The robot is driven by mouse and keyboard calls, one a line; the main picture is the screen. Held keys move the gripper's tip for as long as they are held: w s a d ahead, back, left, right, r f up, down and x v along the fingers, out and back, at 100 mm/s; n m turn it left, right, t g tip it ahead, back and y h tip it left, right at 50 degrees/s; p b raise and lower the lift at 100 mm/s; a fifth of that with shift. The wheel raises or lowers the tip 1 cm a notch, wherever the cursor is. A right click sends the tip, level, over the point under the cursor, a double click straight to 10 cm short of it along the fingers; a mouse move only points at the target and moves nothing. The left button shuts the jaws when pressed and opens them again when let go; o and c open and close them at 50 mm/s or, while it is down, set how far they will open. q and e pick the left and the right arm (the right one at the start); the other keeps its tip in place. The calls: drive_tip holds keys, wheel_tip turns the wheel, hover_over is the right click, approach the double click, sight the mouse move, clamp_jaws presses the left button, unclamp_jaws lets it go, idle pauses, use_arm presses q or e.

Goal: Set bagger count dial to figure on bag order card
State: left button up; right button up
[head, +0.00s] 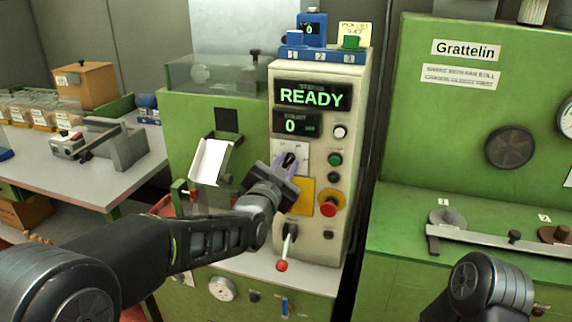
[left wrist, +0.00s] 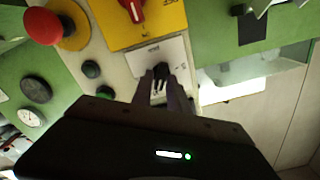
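The count dial (head: 289,159) is a dark knob on a white plate on the cream control panel. It also shows in the left wrist view (left wrist: 161,71). My left gripper (head: 290,165) is at the dial, its two fingers close together on either side of the knob. The panel displays (head: 313,96) read READY and, below, 0. I cannot read a figure on either with certainty. My right gripper is out of view.
Near the dial are a red mushroom button (head: 329,206), a green button (head: 335,160), a yellow plate (head: 300,196) and a red-tipped lever (head: 282,265). A blue numbered rack (head: 320,56) sits on top. A grey bench (head: 95,165) is at left, a green machine (head: 440,120) at right.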

use_arm(q)
drive_tip(key=shift+o, duration=1.4)
drive_tip(key=v, duration=0.8)
drive_tip(key=shift+b, duration=0.35)
